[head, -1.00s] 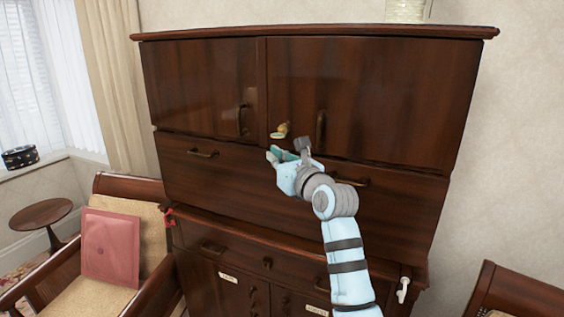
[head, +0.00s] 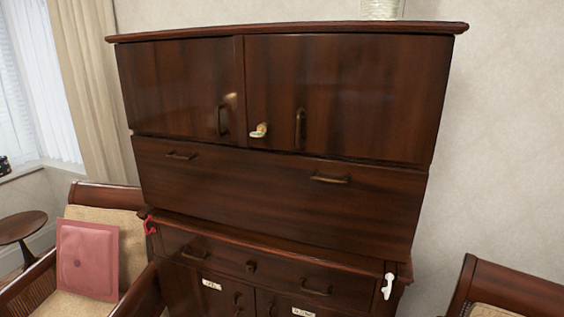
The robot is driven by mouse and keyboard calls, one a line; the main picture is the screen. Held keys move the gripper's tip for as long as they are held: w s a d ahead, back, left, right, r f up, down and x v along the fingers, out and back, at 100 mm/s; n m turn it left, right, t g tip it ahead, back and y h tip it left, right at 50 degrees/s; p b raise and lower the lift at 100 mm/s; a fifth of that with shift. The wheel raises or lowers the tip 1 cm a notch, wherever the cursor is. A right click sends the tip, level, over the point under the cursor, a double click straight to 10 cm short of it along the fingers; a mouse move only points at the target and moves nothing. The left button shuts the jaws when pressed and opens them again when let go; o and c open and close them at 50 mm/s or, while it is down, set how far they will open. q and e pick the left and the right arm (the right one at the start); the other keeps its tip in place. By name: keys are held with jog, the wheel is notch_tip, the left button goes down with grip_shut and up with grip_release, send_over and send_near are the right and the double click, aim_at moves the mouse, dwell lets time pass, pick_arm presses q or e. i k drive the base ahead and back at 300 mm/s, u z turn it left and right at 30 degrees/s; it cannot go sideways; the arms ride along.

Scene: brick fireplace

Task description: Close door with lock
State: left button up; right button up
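A dark wooden cabinet has two upper doors, the left door (head: 175,90) and the right door (head: 350,95). Both look shut, flush with the front. A pale brass lock or latch piece (head: 259,131) sits at the lower left of the right door, near the seam between the doors. Each door has a vertical handle, the left handle (head: 221,119) and the right handle (head: 299,128). Neither of my grippers shows in the head view now.
A wide drawer (head: 275,190) lies below the doors, with more drawers and small doors lower down. A white hook-like piece (head: 388,286) and a red one (head: 150,226) are on the cabinet's sides. A chair with a pink cushion (head: 87,258) stands left; another chair (head: 515,292) stands right.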

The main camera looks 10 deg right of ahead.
aim_at(374, 96)
jog(key=u, duration=0.95)
jog(key=k, duration=0.95)
jog(key=z, duration=0.25)
